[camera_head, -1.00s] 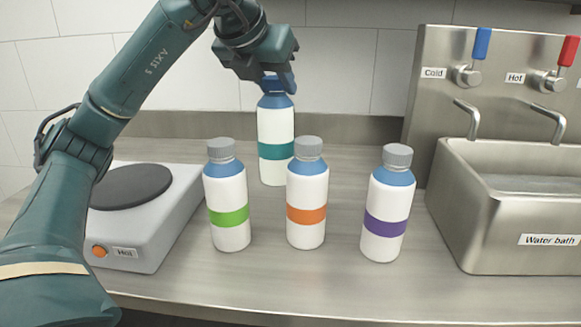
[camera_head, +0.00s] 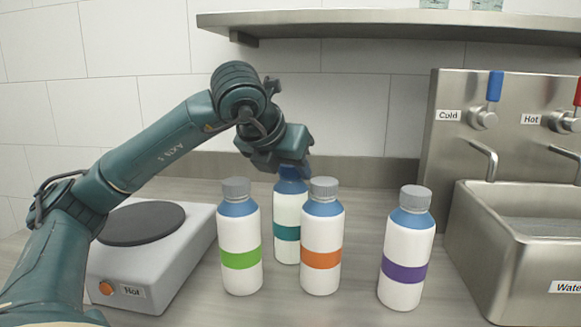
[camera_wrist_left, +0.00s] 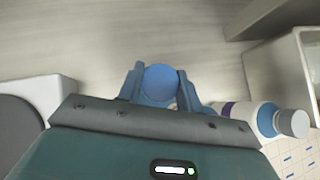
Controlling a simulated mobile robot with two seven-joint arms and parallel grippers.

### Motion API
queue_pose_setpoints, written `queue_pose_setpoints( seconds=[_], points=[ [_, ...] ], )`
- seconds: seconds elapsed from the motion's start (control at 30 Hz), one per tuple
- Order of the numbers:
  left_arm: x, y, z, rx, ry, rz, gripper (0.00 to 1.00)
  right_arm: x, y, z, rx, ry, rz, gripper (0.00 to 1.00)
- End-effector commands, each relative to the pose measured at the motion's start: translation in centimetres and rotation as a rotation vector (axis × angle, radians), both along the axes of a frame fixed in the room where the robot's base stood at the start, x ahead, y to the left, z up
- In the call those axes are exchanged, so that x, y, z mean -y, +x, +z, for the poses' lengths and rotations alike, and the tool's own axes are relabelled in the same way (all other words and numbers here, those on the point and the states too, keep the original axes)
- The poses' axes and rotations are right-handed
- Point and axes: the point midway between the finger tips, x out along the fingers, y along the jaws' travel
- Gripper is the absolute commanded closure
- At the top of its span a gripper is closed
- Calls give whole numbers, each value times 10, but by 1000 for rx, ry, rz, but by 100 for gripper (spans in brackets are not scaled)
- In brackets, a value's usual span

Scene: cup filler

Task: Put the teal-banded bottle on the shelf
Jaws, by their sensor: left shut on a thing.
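The teal-banded bottle (camera_head: 287,216) is white with a blue top and stands upright behind the orange-banded bottle, which covers part of its right side. My left gripper (camera_head: 292,169) is shut on its top from above. In the left wrist view the bottle's round blue top (camera_wrist_left: 160,84) sits between the two fingers (camera_wrist_left: 160,92). Whether its base touches the counter I cannot tell. The metal shelf (camera_head: 400,18) runs along the wall at the upper right, well above the bottle. My right gripper is not in view.
Green-banded (camera_head: 240,240), orange-banded (camera_head: 321,240) and purple-banded (camera_head: 406,250) bottles stand in front on the counter. A hot plate (camera_head: 150,255) is at left; the water bath (camera_head: 520,240) with taps is at right. Glassware (camera_head: 486,4) shows on the shelf.

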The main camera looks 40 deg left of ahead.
Motion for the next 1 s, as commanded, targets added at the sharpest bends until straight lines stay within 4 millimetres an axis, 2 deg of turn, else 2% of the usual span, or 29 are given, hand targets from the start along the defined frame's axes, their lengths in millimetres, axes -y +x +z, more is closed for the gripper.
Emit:
queue_pose_setpoints(
  seconds=[0.03, 0.3, 0.6, 0.77, 1.0],
  points=[
    [0, 0, -1, 0, 0, 0, 63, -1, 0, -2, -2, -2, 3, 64],
    [0, 0, 0, 0, 0, 0, 43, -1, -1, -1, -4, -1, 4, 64],
    [0, 0, 5, 1, 0, 0, 43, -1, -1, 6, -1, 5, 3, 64],
    [4, -17, 22, 5, 0, -2, 43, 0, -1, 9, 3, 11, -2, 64],
    [12, -53, 60, 5, 1, -3, 43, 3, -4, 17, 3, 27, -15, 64]
  ],
)
